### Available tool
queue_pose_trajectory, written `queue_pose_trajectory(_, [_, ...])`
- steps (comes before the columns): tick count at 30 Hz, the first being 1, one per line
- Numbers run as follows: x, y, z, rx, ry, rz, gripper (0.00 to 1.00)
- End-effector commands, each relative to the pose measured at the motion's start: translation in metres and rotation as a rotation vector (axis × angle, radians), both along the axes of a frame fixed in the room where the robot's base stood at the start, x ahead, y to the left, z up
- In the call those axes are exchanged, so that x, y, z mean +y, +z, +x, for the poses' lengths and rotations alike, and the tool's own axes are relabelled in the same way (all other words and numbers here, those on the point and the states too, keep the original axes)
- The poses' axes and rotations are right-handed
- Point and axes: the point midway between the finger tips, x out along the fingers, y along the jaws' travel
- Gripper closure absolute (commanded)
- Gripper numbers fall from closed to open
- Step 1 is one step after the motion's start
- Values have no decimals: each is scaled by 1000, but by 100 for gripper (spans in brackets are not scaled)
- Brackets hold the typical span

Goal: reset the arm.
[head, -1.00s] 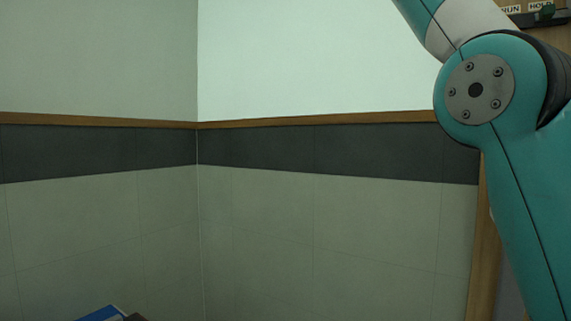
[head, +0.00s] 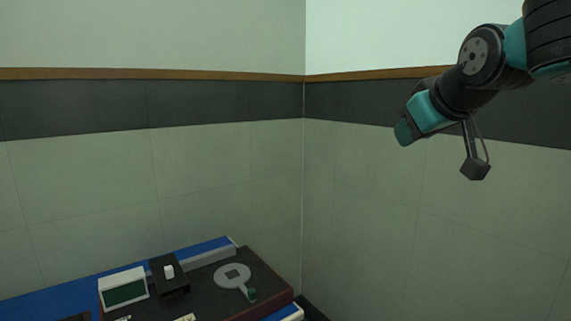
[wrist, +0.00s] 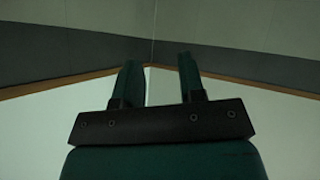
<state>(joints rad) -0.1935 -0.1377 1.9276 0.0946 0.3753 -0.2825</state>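My arm reaches in from the upper right in the head view, with teal and black links. Its teal end, with my gripper (head: 404,131), points left and down in the air in front of the wall. A small grey block on a thin bracket (head: 475,168) hangs beside it. In the wrist view my gripper (wrist: 159,78) shows two dark teal fingers apart, with bare wall between them and nothing held. The finger gap cannot be made out in the head view.
A blue bench (head: 60,302) stands at the lower left. It bears a dark board (head: 262,268), a white box with a dark green screen (head: 124,288), a black box with a white knob (head: 170,276) and a grey paddle-shaped piece (head: 232,276). Tiled walls meet behind; the air before them is clear.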

Motion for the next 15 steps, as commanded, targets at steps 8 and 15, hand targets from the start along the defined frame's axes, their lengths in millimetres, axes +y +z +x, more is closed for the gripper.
queue_pose_trajectory(8, [66, -145, -151, 554, 251, 109, 63])
queue_pose_trajectory(15, [81, -196, -253, 856, 359, 138, 63])
